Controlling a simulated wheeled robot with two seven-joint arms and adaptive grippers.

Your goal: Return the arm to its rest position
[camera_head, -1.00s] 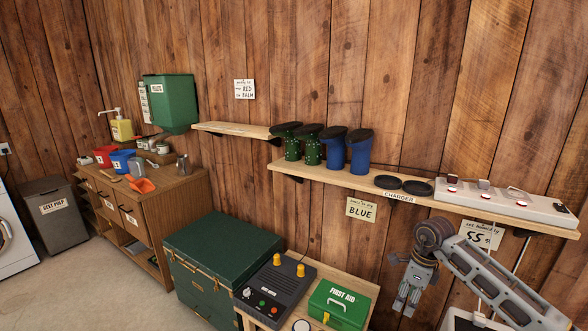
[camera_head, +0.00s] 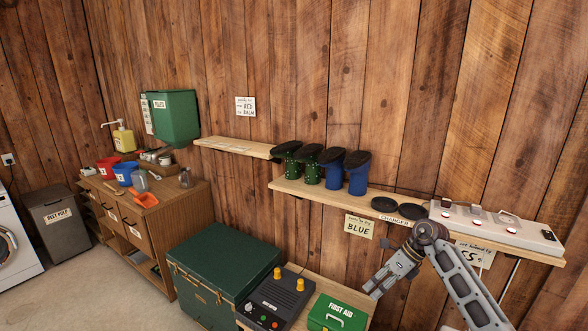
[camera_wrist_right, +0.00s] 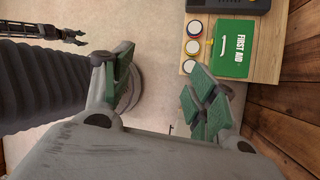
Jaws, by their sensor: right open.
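My right gripper (camera_head: 380,287) is in front of the wall, below the long shelf and just right of the green first aid box (camera_head: 336,315) in the head view. In the right wrist view the right gripper (camera_wrist_right: 165,92) has its green-padded fingers wide apart, with nothing between them. A dark gripper (camera_wrist_right: 74,37), apparently my left one, shows small at the upper left of that view; its jaw state is unclear. The left gripper is not in the head view.
The long shelf (camera_head: 300,187) holds green and blue boots, dark discs and a white charger strip (camera_head: 495,226). A dark control box (camera_head: 278,298) stands beside the first aid box. A green trunk (camera_head: 225,262) and wooden cabinet (camera_head: 155,225) stand left. Floor shows at lower left.

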